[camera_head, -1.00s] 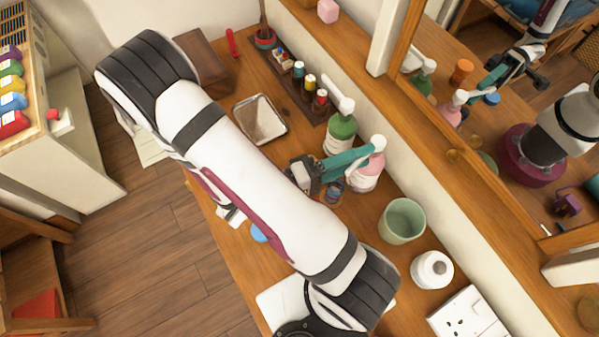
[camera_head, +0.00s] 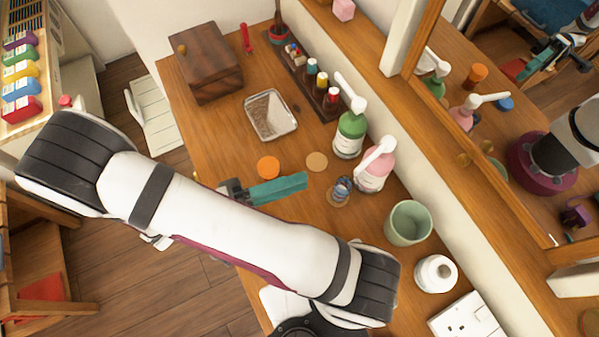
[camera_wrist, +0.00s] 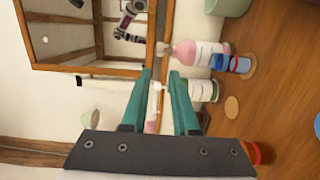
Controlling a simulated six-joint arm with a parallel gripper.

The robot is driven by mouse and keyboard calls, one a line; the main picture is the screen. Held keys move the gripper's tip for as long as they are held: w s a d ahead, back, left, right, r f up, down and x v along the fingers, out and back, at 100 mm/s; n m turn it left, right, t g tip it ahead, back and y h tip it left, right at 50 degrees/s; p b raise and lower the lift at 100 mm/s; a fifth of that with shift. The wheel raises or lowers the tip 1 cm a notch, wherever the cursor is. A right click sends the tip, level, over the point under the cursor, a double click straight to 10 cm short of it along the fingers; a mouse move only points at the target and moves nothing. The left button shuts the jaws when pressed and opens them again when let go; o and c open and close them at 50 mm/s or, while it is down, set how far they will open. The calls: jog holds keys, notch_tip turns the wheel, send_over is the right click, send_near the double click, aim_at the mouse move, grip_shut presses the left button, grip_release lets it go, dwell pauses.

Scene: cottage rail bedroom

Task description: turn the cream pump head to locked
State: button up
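The pink pump bottle (camera_head: 371,180) stands on the desk, with its pale pump head (camera_head: 376,156) pointing its spout down-left. A green bottle (camera_head: 349,136) with a similar pale pump head (camera_head: 351,96) stands behind it, its spout pointing up-left. I cannot tell which head is the cream one, or whether either is locked. My gripper (camera_head: 305,182) is left of the pink bottle, apart from it. In the wrist view my gripper (camera_wrist: 160,72) has its teal fingers apart and nothing held. The pink bottle (camera_wrist: 195,52) and green bottle (camera_wrist: 204,90) appear beyond the fingers.
A small blue jar (camera_head: 341,190) stands close beside the pink bottle. A green cup (camera_head: 408,223) and white round container (camera_head: 436,273) stand nearer. The mirror wall bounds the right.

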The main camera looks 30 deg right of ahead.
jog(key=shift+w+g, duration=0.3)
jog(key=shift+w, duration=0.1)
jog(key=shift+c, duration=1.2)
jog(key=w+d+m+g, duration=0.1)
jog(key=w+g, duration=0.1)
jog(key=w, duration=0.1)
jog(key=w+d+m+g+y, duration=0.1)
jog(key=w+m+g, duration=0.1)
jog(key=w+m+g+y, duration=0.1)
jog(key=w+g, duration=0.1)
jog(key=w, duration=0.1)
jog(key=shift+w+d+f+m, duration=0.15)
jog(key=shift+w+d+m, duration=0.2)
jog(key=shift+d+m, duration=0.05)
grip_shut()
send_near(371, 155)
jog(key=w+d, duration=0.1)
jog(key=d, duration=0.4)
jog(key=shift+s+d+f, duration=0.1)
jog(key=shift+s+f, duration=0.15)
jog(key=shift+s, duration=0.35)
jog(key=shift+s+d+f, duration=0.1)
jog(key=shift+s+f, duration=0.1)
jog(key=shift+s, duration=0.4)
jog(key=shift+s+d, duration=0.1)
jog(key=shift+s, duration=0.45)
